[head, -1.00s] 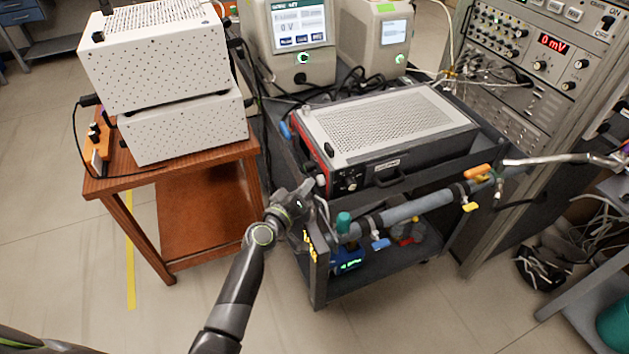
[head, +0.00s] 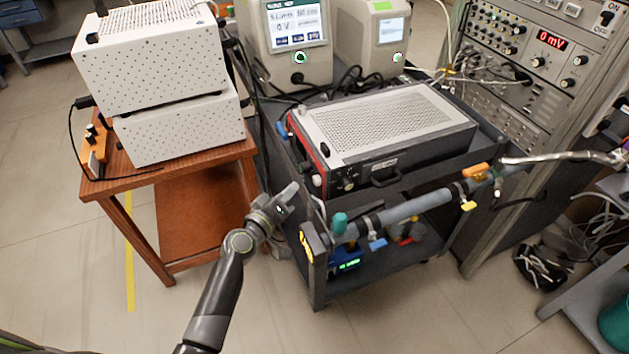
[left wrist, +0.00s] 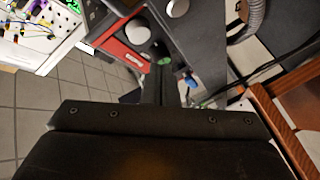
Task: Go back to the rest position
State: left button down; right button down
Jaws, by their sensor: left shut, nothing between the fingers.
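My left gripper (head: 289,193) is shut and empty. It is in the air by the front left corner of the dark cart (head: 318,285), below the left end of the box with the red-edged front (head: 385,122). I cannot tell whether it touches anything. In the left wrist view its fingers (left wrist: 161,80) are together in front of the red panel with a white knob. My right gripper is not in view.
A wooden table (head: 190,155) with two stacked white perforated boxes (head: 150,60) stands to the left. A grey pipe with coloured valve handles (head: 410,207) runs along the cart's front. An instrument rack (head: 545,75) is at the right. Floor (head: 60,230) is open at the left front.

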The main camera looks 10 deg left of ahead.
pick_arm(q)
jog(key=shift+f, duration=0.1)
jog(key=s+a+f+m+g+y, duration=0.1)
jog(key=s+a+f+g, duration=0.15)
jog(key=s+f, duration=0.55)
jog(key=s+a+f+g+y, duration=0.2)
jog(key=s+f+g, duration=0.15)
jog(key=f, duration=0.85)
jog(key=s+a+f+m+g+y, duration=0.1)
jog(key=s+a+f+g, duration=0.15)
jog(key=s+f, duration=0.55)
jog(key=s+a+f+m+g+y, duration=0.1)
jog(key=s+f, duration=0.4)
jog(key=s, duration=0.5)
jog(key=s+a+f+m+g, duration=0.1)
jog(key=s+a+f+g, duration=0.2)
jog(key=s+f, duration=0.3)
jog(key=s+a+f+m+g+y, duration=0.1)
jog(key=s+f, duration=0.4)
jog(key=s, duration=1.1)
jog(key=shift+a+f+m+g+y, duration=0.3)
jog(key=shift+a+g, duration=0.45)
jog(key=shift+a, duration=0.1)
